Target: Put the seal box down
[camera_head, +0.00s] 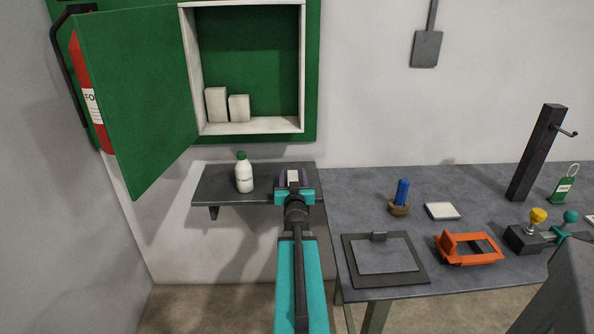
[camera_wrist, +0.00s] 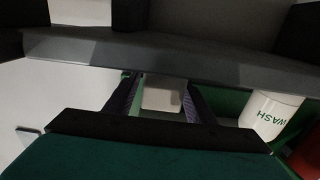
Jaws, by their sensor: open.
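A small pale box (camera_head: 293,176), which looks like the seal box, is at the shelf (camera_head: 225,189) below the green cabinet. My gripper (camera_head: 294,181) is open, with one finger on each side of the box. In the wrist view the box (camera_wrist: 162,96) shows between the two dark fingers of my gripper (camera_wrist: 162,98). I cannot tell whether either finger touches it. Its lower part is hidden by my gripper, so its contact with the shelf is not clear.
A white bottle with a green cap (camera_head: 244,173) stands left of my gripper on the shelf. The open cabinet (camera_head: 250,128) holds two pale boxes (camera_head: 216,105); its green door (camera_head: 130,100) swings left. A workbench (camera_head: 350,205) with several tools is at right.

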